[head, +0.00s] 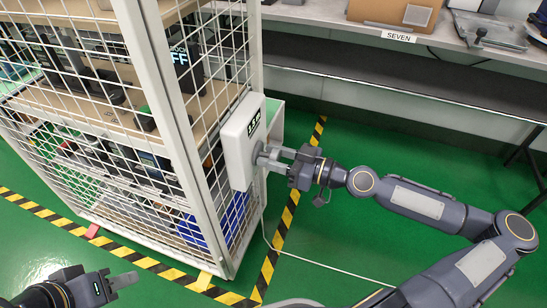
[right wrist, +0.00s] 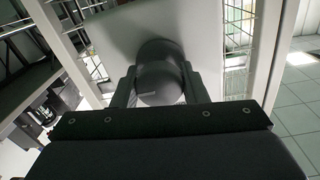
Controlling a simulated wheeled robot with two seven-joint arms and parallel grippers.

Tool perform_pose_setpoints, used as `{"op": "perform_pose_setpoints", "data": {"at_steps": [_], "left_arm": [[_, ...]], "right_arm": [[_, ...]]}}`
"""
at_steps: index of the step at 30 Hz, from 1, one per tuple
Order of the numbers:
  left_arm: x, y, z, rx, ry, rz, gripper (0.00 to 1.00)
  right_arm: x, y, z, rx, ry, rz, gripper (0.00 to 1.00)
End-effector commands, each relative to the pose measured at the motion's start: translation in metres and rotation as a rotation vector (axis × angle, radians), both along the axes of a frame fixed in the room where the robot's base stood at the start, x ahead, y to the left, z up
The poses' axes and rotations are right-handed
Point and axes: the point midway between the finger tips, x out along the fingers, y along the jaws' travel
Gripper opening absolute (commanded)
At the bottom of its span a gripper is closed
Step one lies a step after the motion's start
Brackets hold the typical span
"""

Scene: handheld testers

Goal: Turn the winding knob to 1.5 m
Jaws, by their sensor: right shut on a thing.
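A white winding box (head: 239,148) is fixed to the side of a white wire-mesh cage. Its small dark display (head: 254,123) shows green digits, too small to read surely. The dark round winding knob (right wrist: 160,72) sticks out of the box's face. My right gripper (head: 268,158) is shut on the knob; in the right wrist view its two fingers (right wrist: 160,88) stand on either side of it. A pale mark shows on the knob there.
The mesh cage (head: 175,110) holds shelves of dark equipment. A grey bench (head: 465,48) with a "SEVEN" label (head: 398,36) runs along the back. A thin white cable (head: 320,264) lies on the green floor, beside yellow-black tape (head: 270,262). Open floor lies right of the cage.

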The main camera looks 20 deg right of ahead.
Motion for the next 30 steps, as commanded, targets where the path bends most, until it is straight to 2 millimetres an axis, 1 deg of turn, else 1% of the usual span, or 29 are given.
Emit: {"op": "perform_pose_setpoints", "data": {"at_steps": [1,10,11,15,24,26,30], "left_arm": [[0.000,0.000,-0.001,0.000,0.000,0.000,0.36],[0.000,0.000,0.000,0.000,0.000,0.000,0.36],[0.000,0.000,0.000,0.000,0.000,0.000,0.36],[0.000,0.000,0.000,0.000,0.000,0.000,0.36],[0.000,0.000,0.001,0.000,0.000,0.000,0.36],[0.000,0.000,0.002,0.000,0.000,0.000,0.36],[0.000,0.000,0.008,0.000,0.000,0.000,0.36]], "right_arm": [[-0.001,0.000,-0.003,-0.005,0.003,0.003,0.17],[-0.001,0.000,-0.002,-0.005,0.003,0.003,0.17],[-0.001,0.000,-0.002,-0.005,0.003,0.003,0.43],[0.000,0.000,-0.002,-0.003,0.002,0.002,0.61],[-0.001,-0.002,0.000,0.000,0.001,0.000,0.61],[-0.004,-0.006,0.000,0.001,0.003,-0.001,0.61],[-0.016,-0.024,0.001,0.002,0.002,-0.005,0.61]]}}
